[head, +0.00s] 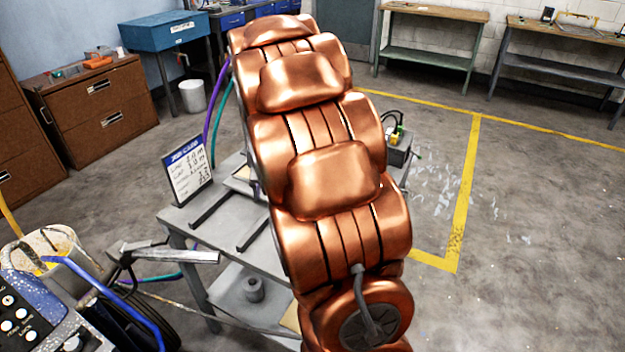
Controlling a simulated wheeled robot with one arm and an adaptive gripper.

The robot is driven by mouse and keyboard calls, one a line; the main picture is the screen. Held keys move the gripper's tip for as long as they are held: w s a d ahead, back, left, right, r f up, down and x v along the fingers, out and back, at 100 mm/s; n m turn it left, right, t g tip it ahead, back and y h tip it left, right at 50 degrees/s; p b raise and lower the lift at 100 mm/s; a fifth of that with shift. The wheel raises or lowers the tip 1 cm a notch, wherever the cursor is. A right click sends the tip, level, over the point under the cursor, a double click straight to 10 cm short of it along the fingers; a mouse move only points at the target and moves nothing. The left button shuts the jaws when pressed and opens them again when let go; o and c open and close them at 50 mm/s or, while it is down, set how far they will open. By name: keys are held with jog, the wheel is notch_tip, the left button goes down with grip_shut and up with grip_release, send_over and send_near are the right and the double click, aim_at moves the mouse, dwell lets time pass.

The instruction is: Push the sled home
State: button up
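My copper arm fills the middle of the head view and covers much of the grey work table (182,222). My gripper is not visible. Two dark rails (212,206) run across the table top towards my arm. A pale flat piece with a raised edge (240,182) shows beside my arm at the far part of the rails; most of it is hidden, and I cannot tell whether it is the sled. A grey box with yellow and green parts (397,148) shows at the table's far right side. No sled can be made out for certain.
A job card (187,178) stands on the table's left edge. A control panel (30,318), hoses and a bucket (45,245) crowd the lower left. Brown cabinets (105,105) stand at left, benches (430,15) at the back. The floor at right, with yellow lines (462,200), is clear.

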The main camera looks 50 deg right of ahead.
jog(key=w+d+f+m+t+p, duration=0.1)
jog(key=w+d+f+m, duration=0.25)
jog(key=d, duration=0.85)
jog(key=w+d+f+m+t, duration=0.15)
jog(key=w+d+f, duration=0.3)
jog(key=d, duration=0.75)
jog(key=shift+g, duration=0.25)
jog(key=shift+w+f+p, duration=0.2)
jog(key=shift+f+p, duration=0.55)
jog(key=shift+f, duration=1.25)
jog(key=shift+w+f+p, duration=0.15)
jog(key=shift+f+p, duration=0.55)
jog(key=shift+f, duration=1.3)
jog(key=shift+c, duration=0.3)
grip_shut()
